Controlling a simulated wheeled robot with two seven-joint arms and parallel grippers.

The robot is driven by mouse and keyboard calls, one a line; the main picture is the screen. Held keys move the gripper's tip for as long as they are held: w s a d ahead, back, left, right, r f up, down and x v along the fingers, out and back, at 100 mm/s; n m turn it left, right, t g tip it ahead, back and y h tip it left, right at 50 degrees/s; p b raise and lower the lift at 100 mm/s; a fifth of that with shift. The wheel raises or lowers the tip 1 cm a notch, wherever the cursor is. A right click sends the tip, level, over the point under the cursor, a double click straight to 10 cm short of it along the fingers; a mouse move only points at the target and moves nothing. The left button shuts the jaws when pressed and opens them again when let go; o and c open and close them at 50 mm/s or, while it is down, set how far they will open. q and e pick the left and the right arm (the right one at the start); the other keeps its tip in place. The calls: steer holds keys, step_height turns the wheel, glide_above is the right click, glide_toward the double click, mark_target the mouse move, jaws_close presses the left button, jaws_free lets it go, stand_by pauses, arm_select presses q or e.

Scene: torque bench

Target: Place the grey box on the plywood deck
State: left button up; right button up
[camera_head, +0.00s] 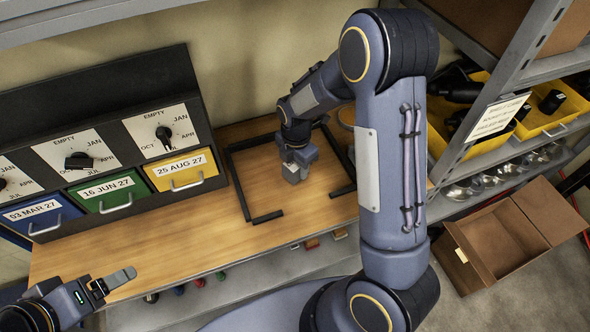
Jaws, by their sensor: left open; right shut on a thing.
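A small grey box (291,173) is at the fingers of my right gripper (297,160), which is shut on it. The box is over the wooden bench top, inside a black frame outline; I cannot tell whether it touches the surface. The plywood deck appears to be the light wooden surface (190,245), part of it bordered by the black frame (239,190). My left gripper (115,283) is open and empty at the lower left, near the bench's front edge.
A black cabinet with dials and blue, green and yellow drawers (181,172) stands at the left. A shelf with yellow bins (438,138) and an open brown box (500,243) are at the right. The front middle of the bench is clear.

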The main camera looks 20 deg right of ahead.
steer(key=shift+w+a+f, duration=0.1)
steer(key=shift+w+f, duration=0.05)
steer(key=shift+f, duration=1.6)
steer(key=shift+f, duration=0.1)
steer(key=o, duration=1.2)
